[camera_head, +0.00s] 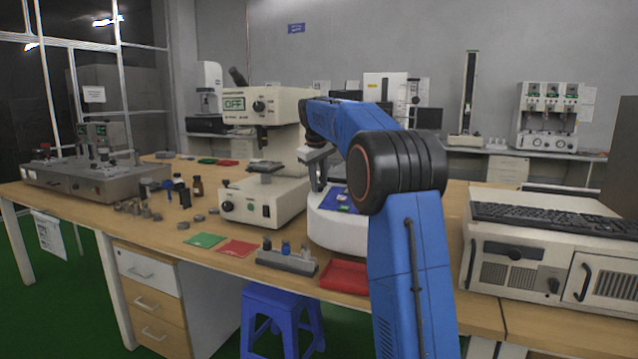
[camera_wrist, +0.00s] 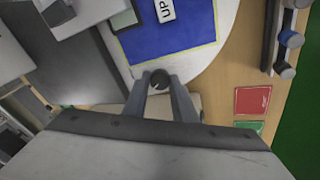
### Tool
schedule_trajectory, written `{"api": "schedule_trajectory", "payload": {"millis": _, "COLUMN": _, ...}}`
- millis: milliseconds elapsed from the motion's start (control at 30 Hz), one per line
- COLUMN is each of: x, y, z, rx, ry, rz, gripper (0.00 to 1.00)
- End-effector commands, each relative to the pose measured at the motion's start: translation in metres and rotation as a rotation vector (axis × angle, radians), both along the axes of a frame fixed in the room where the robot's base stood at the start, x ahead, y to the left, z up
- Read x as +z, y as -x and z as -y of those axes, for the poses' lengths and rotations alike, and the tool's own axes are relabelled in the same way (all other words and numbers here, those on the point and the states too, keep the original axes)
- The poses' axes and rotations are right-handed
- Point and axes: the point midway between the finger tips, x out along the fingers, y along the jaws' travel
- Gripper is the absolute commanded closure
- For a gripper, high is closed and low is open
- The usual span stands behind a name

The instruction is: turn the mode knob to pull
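The knob's mode markings are not legible. In the head view my gripper (camera_head: 318,180) points down over the white rounded base (camera_head: 338,232) carrying the blue panel, and my arm hides part of that base.
A cream instrument (camera_head: 285,112) with an "OFF" display and a black dial (camera_head: 259,107) stands left of my arm. A red tray (camera_head: 345,277) and a grey rack (camera_head: 287,262) lie at the front edge. A computer case with keyboard (camera_head: 550,214) stands at right.

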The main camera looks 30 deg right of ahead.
Motion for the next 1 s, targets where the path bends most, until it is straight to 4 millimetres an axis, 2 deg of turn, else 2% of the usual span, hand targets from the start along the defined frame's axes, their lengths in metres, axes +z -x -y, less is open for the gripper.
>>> {"api": "schedule_trajectory", "payload": {"millis": 33, "x": 0.0, "y": 0.0, "z": 0.0, "rx": 0.001, "ry": 0.0, "rz": 0.0, "gripper": 0.66}}
{"api": "schedule_trajectory", "payload": {"millis": 67, "x": 0.0, "y": 0.0, "z": 0.0, "rx": 0.0, "ry": 0.0, "rz": 0.0, "gripper": 0.59}}
{"api": "schedule_trajectory", "payload": {"millis": 100, "x": 0.0, "y": 0.0, "z": 0.0, "rx": 0.0, "ry": 0.0, "rz": 0.0, "gripper": 0.57}}
{"api": "schedule_trajectory", "payload": {"millis": 467, "x": 0.004, "y": 0.001, "z": -0.001, "rx": 0.0, "ry": 0.001, "rz": 0.001, "gripper": 0.57}}
{"api": "schedule_trajectory", "payload": {"millis": 667, "x": 0.03, "y": 0.008, "z": -0.007, "rx": 0.001, "ry": 0.0, "rz": 0.003, "gripper": 0.57}}
{"api": "schedule_trajectory", "payload": {"millis": 1000, "x": 0.093, "y": 0.026, "z": -0.021, "rx": 0.0, "ry": 0.001, "rz": 0.002, "gripper": 0.57}}
